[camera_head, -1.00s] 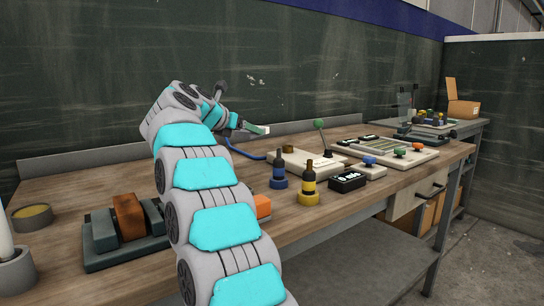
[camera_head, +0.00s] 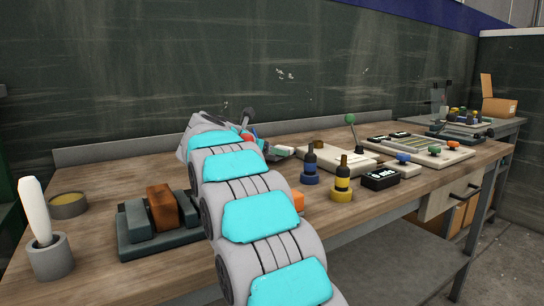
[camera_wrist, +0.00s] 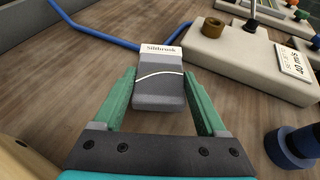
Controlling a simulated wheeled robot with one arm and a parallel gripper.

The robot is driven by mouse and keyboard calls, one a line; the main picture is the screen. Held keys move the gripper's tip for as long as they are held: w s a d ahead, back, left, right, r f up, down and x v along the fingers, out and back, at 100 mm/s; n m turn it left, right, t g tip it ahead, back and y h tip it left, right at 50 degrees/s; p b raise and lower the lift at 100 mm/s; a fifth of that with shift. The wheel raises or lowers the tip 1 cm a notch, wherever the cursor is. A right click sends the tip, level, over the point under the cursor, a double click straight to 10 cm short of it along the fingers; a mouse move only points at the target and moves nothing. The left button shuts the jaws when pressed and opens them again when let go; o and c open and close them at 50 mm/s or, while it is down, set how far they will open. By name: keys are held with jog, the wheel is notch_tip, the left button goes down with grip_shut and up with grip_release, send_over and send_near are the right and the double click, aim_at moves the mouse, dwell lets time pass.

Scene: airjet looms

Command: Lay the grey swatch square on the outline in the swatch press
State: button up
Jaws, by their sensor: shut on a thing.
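My gripper (camera_wrist: 161,102) has green fingers and is shut on the grey swatch (camera_wrist: 158,94). That unit (camera_wrist: 240,62) also shows at the upper right of the wrist view, apart from the swatch. No outline can be made out.
A blue cable (camera_wrist: 105,36) crosses the bench beyond the swatch. A dark holder with an orange block (camera_head: 162,208) is at left.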

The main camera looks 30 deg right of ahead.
jog(key=shift+f, duration=0.6)
jog(key=shift+f+b, duration=0.25)
jog(key=shift+b, duration=0.05)
jog(key=o, duration=1.5)
jog(key=shift+r, duration=0.1)
jog(key=shift+c, duration=0.2)
